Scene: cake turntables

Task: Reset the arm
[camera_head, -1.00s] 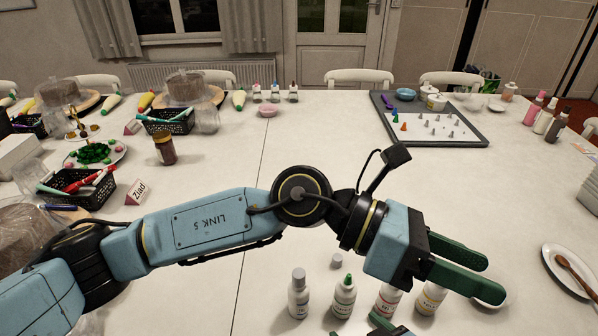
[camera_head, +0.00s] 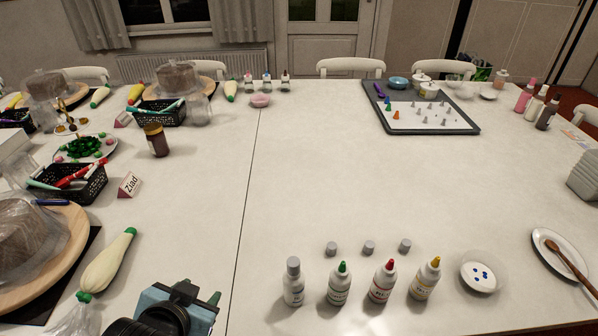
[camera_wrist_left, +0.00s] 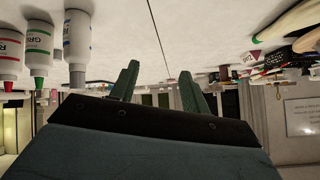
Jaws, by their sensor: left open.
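My left gripper (camera_wrist_left: 158,88) shows in the left wrist view with its two green fingers apart and nothing between them. In the head view only part of my left wrist and a bit of a green finger show at the bottom edge, left of the row of bottles. That gripper is clear of the bottles. My right gripper is not in view.
Several dropper bottles (camera_head: 338,287) stand at the front, with grey caps (camera_head: 369,247) behind them. A saucer with blue drops (camera_head: 480,277) is to their right. A piping bag (camera_head: 108,265) and covered cake (camera_head: 35,245) are at left. The table middle (camera_head: 310,175) is clear.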

